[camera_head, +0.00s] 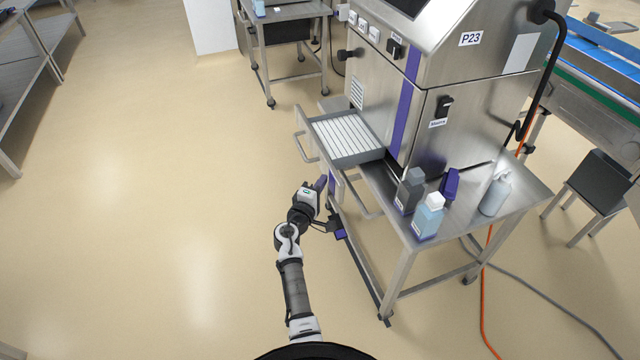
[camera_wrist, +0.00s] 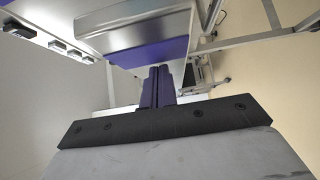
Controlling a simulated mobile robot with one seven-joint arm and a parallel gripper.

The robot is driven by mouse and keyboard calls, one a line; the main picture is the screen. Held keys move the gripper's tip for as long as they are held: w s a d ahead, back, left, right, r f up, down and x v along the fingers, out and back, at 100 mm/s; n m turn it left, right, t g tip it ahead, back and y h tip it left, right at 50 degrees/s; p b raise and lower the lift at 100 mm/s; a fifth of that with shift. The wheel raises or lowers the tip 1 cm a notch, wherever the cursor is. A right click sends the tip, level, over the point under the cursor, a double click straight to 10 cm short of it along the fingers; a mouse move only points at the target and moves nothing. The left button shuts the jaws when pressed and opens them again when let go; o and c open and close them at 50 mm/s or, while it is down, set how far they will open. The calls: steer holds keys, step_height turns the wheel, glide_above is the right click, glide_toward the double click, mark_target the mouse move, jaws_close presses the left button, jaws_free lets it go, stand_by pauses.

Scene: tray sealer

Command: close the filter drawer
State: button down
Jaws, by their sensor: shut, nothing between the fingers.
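The filter drawer (camera_head: 358,160) is a grey tray with a white ribbed filter (camera_head: 344,134) in it. It sticks out from the left side of the steel tray sealer (camera_head: 440,90). Its bar handle (camera_head: 304,149) is on the drawer's outer left end. My gripper (camera_head: 322,181) is below and in front of the drawer in the head view, apart from the handle. In the wrist view its purple fingers (camera_wrist: 157,86) are together, with nothing between them. The machine's steel and purple casing (camera_wrist: 140,35) shows beyond them; I cannot clearly make out the drawer there.
The machine stands on a steel table (camera_head: 465,215) holding a dark bottle (camera_head: 410,192), a blue bottle (camera_head: 428,218), a pale bottle (camera_head: 495,195) and a purple item (camera_head: 450,183). Table legs stand right of my gripper. Floor to the left is clear. An orange cable (camera_head: 484,300) lies at right.

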steer(key=w+d+b, duration=0.1)
steer(key=d, duration=0.4)
steer(key=w+d+b, duration=0.1)
steer(key=w+d, duration=0.1)
steer(key=d, duration=0.3)
steer(key=w+d+b, duration=0.1)
steer(key=w+d, duration=0.1)
steer(key=d, duration=0.3)
steer(key=shift+b, duration=0.35)
steer(key=shift+s, duration=0.1)
